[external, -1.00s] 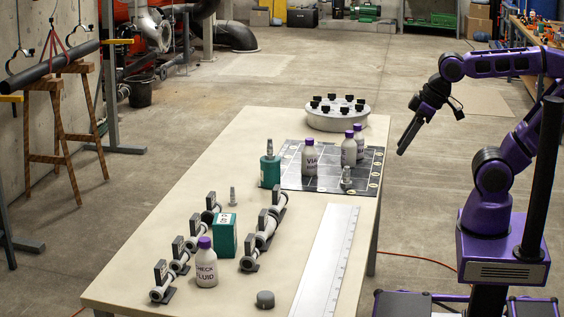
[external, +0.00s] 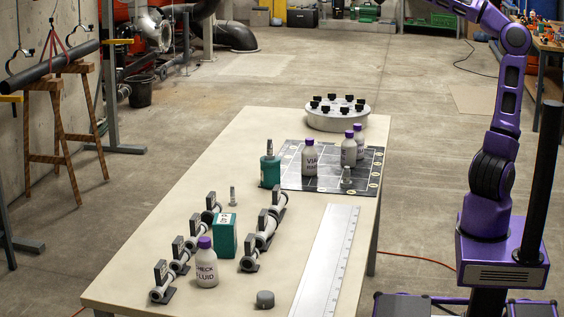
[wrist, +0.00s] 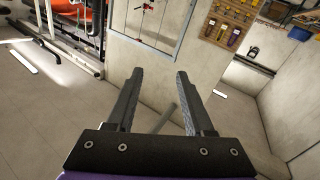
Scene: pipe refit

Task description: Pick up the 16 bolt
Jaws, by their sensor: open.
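Several small grey bolts show in the external view. One bolt (external: 233,196) stands on the bare table, one bolt (external: 270,147) stands up from a green cylinder (external: 270,171), and one bolt (external: 346,174) stands on the dark gridded mat (external: 310,184). I cannot read which is the 16. My gripper (wrist: 159,76) is open and empty in the wrist view, facing a wall and floor away from the table. In the external view it is out of the frame above; only my arm shows, to the right of the table.
White bottles (external: 309,158) with purple caps stand on the mat. A round grey flange (external: 337,117) is at the table's far end. Pipe pieces on stands (external: 250,250), a green box (external: 225,236), a check-fluid bottle (external: 206,266) and a long ruler (external: 326,262) occupy the near half.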

